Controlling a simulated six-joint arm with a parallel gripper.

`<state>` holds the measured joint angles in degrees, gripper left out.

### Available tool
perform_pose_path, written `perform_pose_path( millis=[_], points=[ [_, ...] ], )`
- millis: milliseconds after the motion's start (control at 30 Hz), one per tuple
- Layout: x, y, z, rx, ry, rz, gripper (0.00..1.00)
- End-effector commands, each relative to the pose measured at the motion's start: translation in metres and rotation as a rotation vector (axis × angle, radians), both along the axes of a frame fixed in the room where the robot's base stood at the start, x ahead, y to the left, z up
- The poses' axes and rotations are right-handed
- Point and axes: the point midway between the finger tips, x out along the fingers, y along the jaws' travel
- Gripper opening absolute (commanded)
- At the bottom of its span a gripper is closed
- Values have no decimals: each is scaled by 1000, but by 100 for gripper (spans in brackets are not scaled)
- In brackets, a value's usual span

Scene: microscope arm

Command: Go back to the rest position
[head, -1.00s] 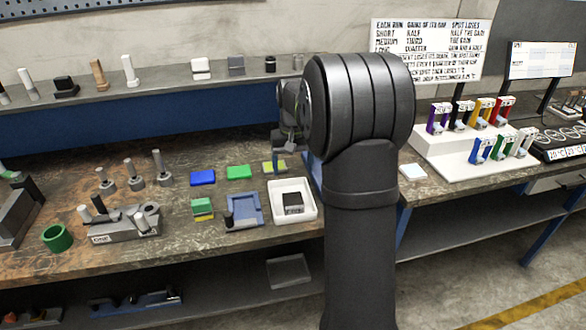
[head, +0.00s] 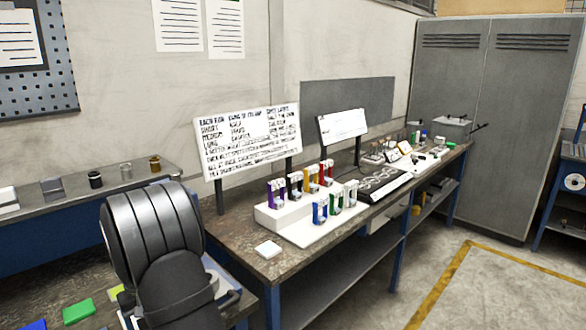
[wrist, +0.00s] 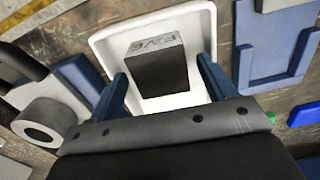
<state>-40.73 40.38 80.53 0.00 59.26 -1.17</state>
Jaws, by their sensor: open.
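In the wrist view, my gripper (wrist: 162,68) is open, with two blue fingers set wide apart. A black block (wrist: 160,72) with a grey lettered face lies in a white tray (wrist: 106,45). In the picture, the block shows between the fingertips, with a gap on each side. The gripper looks empty; I cannot tell its height above the block. In the head view, my dark arm fills the lower left and hides most of the gripper.
A blue fixture (wrist: 262,75) lies right of the tray in the wrist view. In the head view, a white stepped rack (head: 306,228) holds several coloured pieces, and a small white square (head: 268,249) lies near the bench edge. Signboards (head: 245,140) stand behind.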

Motion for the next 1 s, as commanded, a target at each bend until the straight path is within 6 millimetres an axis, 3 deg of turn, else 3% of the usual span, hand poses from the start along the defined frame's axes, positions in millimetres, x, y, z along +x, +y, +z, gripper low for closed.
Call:
perform_pose_path(
  millis=[100, 300, 667, 900, 1000],
  points=[
    [1, 1, 17, 4, -4, 0, 76],
    [1, 1, 27, 3, -3, 0, 76],
    [0, 0, 25, 1, -1, 0, 76],
    [0, 0, -3, -1, 1, 0, 76],
    [1, 1, 19, 5, -6, 0, 76]
  ],
)
